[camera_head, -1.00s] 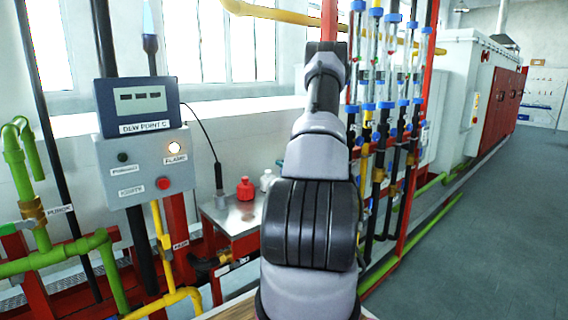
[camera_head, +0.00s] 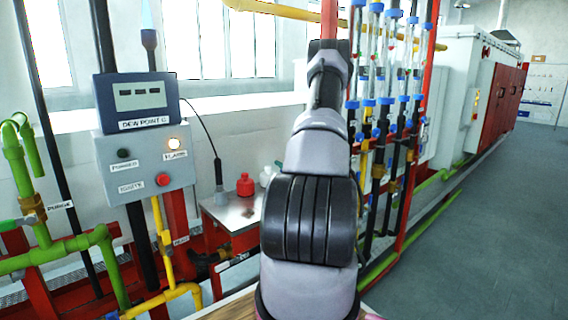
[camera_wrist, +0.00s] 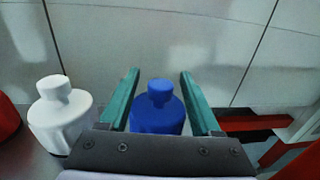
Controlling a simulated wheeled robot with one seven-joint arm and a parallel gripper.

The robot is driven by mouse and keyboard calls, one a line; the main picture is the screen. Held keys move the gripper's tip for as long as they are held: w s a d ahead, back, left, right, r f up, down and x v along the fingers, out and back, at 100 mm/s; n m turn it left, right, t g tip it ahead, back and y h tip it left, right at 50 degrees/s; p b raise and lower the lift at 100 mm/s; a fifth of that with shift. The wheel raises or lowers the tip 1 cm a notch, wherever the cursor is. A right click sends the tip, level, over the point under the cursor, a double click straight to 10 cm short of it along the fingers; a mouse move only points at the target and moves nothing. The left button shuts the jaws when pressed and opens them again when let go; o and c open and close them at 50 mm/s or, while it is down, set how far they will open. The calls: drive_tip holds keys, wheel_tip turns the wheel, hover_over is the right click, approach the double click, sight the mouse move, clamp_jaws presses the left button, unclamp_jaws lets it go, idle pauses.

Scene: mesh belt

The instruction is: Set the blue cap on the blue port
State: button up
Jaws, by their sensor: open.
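A blue bottle-shaped piece with a round knob on top, which I take to be the blue cap (camera_wrist: 158,112), stands upright in the wrist view. My gripper (camera_wrist: 158,76) is open, with one green finger on each side of the blue piece. Gaps show between the fingers and its knob; contact lower down cannot be told. Its lower part is hidden by the gripper body. In the head view my arm hides the gripper and the blue piece. I cannot make out the blue port in either view.
A white bottle-shaped piece (camera_wrist: 60,112) stands left of my gripper, with a red one (camera_wrist: 8,118) beyond it. The red one (camera_head: 245,185) is on a small metal table (camera_head: 232,213). A control panel (camera_head: 146,165) stands left; glass tubes with blue fittings (camera_head: 387,103) stand right.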

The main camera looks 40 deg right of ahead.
drive_tip(key=s, duration=0.9)
drive_tip(key=shift+s+a, duration=0.1)
drive_tip(key=shift+s, duration=0.05)
